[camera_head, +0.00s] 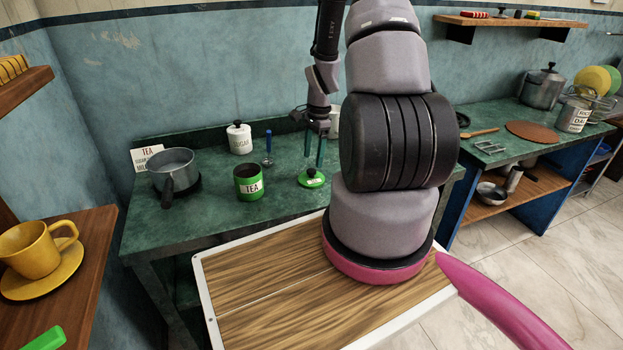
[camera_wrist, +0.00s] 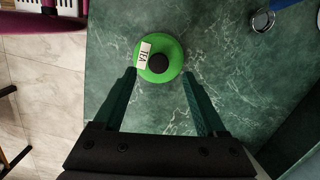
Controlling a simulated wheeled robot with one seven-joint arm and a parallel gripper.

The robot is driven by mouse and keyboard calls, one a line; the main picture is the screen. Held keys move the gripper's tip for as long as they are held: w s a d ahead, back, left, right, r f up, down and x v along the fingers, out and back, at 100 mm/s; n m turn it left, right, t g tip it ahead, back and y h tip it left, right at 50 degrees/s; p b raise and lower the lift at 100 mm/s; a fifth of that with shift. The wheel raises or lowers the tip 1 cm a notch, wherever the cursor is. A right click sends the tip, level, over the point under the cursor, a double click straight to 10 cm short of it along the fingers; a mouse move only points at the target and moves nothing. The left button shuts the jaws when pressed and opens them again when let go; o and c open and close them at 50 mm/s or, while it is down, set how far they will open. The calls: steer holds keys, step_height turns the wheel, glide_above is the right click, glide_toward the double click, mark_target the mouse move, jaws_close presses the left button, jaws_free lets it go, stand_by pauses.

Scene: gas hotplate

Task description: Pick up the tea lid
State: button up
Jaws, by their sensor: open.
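The tea lid (camera_head: 312,178) is a green disc with a dark knob and a white TEA label. It lies on the green marble counter, right of the open green TEA canister (camera_head: 248,183). In the wrist view the lid (camera_wrist: 172,72) lies just beyond my fingertips, centred between them. My gripper (camera_head: 314,152) is open and empty, pointing down above the lid. Its two green fingers show in the wrist view (camera_wrist: 159,75), one on each side, apart from the lid. The exact height above the lid is hard to tell.
A grey saucepan (camera_head: 173,170) stands at the counter's left, in front of a TEA, SUGAR sign (camera_head: 148,156). A white SUGAR canister (camera_head: 239,138) and a blue-handled utensil (camera_head: 268,146) stand at the back. Another white container (camera_head: 333,122) is partly hidden behind my arm.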

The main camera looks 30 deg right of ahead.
mark_target(311, 170)
steer(key=f, duration=0.4)
steer(key=shift+s+a+f, duration=0.15)
steer(key=shift+a+f, duration=0.05)
steer(key=shift+a, duration=0.15)
jaws_close()
steer(key=shift+r, duration=0.15)
